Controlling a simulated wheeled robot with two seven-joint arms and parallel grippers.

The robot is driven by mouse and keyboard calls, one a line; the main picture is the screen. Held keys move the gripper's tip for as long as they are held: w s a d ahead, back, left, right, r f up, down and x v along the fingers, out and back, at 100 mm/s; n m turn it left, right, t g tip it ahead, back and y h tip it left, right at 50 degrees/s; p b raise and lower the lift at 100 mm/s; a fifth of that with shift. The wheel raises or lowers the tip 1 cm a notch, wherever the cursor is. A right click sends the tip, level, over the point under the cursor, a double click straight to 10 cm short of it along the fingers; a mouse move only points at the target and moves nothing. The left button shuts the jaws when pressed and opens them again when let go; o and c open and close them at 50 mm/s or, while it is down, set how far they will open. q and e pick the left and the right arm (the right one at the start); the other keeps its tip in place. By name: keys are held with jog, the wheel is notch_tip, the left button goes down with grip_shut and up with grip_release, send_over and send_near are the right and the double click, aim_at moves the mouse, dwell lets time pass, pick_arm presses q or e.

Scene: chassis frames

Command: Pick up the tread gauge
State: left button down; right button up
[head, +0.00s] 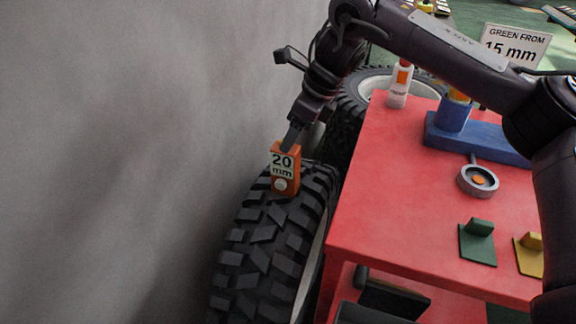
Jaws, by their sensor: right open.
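The tread gauge (285,168) is a small orange block with a white "20 mm" label and a pale round button. It stands upright on the tread of the near black tyre (262,245), beside the grey wall. My right gripper (293,138) reaches down from above, its fingers at the gauge's top edge. It is open. One finger hides part of the other, so I cannot tell whether the fingers touch the gauge. My left gripper is not in view.
A red bench (390,210) stands right of the tyre. A "GREEN FROM 15 mm" sign (515,45) stands behind.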

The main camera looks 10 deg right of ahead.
aim_at(286, 170)
jog(key=x, duration=0.6)
jog(key=shift+b, duration=0.35)
jog(key=c, duration=1.4)
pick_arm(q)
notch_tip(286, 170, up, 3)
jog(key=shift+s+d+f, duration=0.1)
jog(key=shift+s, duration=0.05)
pick_arm(e)
grip_shut()
jog(key=shift+r, duration=0.15)
